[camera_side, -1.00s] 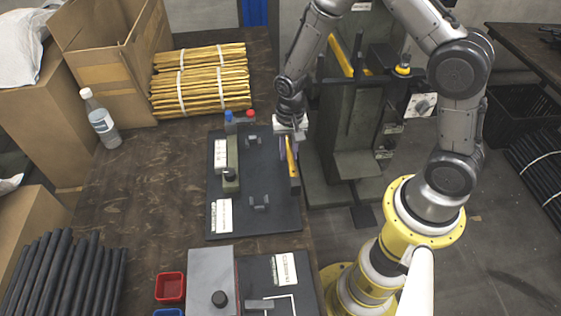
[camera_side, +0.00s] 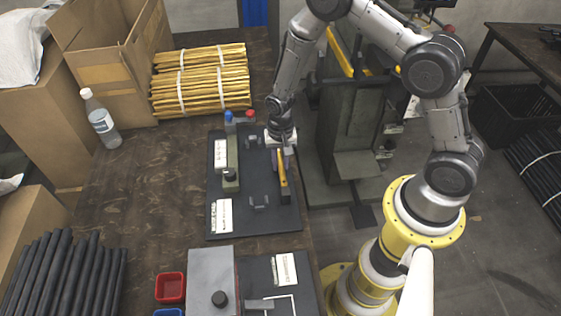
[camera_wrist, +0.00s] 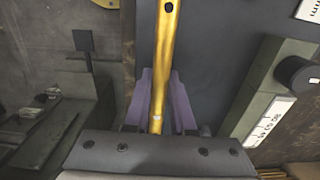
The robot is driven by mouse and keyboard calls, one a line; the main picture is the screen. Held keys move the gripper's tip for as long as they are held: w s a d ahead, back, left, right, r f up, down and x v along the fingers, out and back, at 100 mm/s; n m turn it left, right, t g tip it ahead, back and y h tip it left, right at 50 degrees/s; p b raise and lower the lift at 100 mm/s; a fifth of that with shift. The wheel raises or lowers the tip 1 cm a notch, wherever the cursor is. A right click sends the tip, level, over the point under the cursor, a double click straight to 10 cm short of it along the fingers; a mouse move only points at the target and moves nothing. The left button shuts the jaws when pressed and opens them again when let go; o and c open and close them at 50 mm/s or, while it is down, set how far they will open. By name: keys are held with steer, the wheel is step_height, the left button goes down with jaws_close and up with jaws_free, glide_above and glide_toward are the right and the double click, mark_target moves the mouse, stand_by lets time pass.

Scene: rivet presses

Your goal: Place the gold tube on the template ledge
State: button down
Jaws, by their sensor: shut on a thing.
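The gold tube (camera_side: 282,172) is held over the right part of the black board (camera_side: 273,222) in the side view. My gripper (camera_side: 281,150) is shut on it near its far end. In the wrist view the gold tube (camera_wrist: 165,50) runs up from between the purple-grey fingers of my gripper (camera_wrist: 158,112); a dark hole shows near the top edge. I cannot tell how high the tube is above the board. Small grey brackets (camera_side: 259,202) stand on the board left of the tube. No part is clearly identifiable as the template ledge.
An olive bar with a black knob (camera_side: 230,176) stands on the board's left side. A grey block (camera_side: 211,275) and a red bin (camera_side: 170,288) are in front. Bundled gold tubes (camera_side: 200,82) and a bottle (camera_side: 101,120) are behind left. A dark press (camera_side: 346,130) stands right.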

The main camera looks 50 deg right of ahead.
steer(key=c, duration=0.8)
jaws_free()
steer(key=shift+f, duration=0.1)
steer(key=shift+o, duration=0.2)
step_height(320, 180, up, 13)
step_height(320, 180, up, 14)
steer(key=n+t, duration=0.2)
steer(key=n, duration=0.2)
glide_above(281, 160)
steer(key=s, duration=0.7)
steer(key=s+r+n+t, duration=0.1)
steer(key=s+r+n, duration=0.1)
steer(key=s+r, duration=0.2)
steer(key=s+r+n+t, duration=0.2)
steer(key=s+r+n, duration=0.1)
steer(key=s, duration=0.8)
steer(key=shift+r+t, duration=0.3)
steer(key=shift+r, duration=0.05)
